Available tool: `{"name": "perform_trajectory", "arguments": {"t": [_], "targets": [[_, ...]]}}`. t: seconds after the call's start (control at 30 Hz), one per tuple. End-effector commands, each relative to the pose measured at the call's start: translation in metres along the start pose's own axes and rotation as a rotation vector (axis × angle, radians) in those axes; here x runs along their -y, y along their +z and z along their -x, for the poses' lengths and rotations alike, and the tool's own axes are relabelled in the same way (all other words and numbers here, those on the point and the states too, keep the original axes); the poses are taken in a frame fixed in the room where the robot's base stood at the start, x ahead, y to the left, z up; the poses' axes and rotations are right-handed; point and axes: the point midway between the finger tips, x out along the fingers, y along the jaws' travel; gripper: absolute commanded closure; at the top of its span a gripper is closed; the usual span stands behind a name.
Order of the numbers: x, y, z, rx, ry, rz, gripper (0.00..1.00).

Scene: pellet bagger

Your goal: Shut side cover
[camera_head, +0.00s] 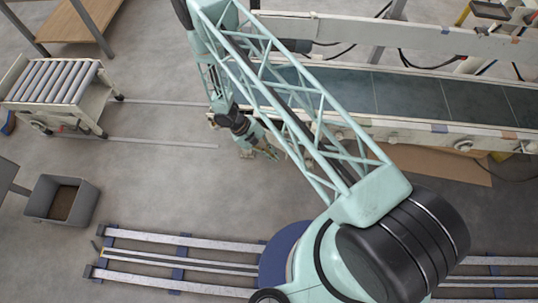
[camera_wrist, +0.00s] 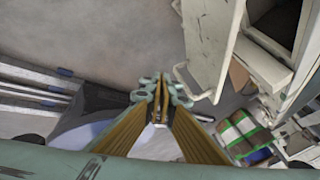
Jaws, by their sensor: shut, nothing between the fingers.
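In the wrist view a white panel with a bar handle, which looks like the side cover (camera_wrist: 207,38), stands out at an angle from a white machine housing. A dark opening (camera_wrist: 275,25) shows in the housing to its right, so the cover stands open. My gripper (camera_wrist: 160,87) is shut and empty, its tips just left of the cover's handle (camera_wrist: 188,82); I cannot tell whether they touch. In the head view my gripper (camera_head: 268,152) is low beside the conveyor's near side. I cannot make out the cover there.
The belt conveyor (camera_head: 410,95) runs along the upper right. Floor rails (camera_head: 175,255) cross the front. A grey bin (camera_head: 62,200) and a roller cart (camera_head: 60,85) stand at left. Green-edged packages (camera_wrist: 240,132) lie below the housing. Floor left of the cover is clear.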

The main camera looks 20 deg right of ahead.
Motion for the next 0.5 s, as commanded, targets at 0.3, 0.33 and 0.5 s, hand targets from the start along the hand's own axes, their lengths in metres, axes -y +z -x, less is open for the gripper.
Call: {"name": "perform_trajectory", "arguments": {"t": [0.3, 0.33, 0.5], "targets": [[0.021, 0.000, -0.012, -0.001, 0.001, -0.002, 1.00], [0.022, 0.000, -0.012, -0.001, 0.001, -0.002, 1.00], [0.025, 0.000, -0.013, 0.000, 0.001, -0.001, 1.00]]}}
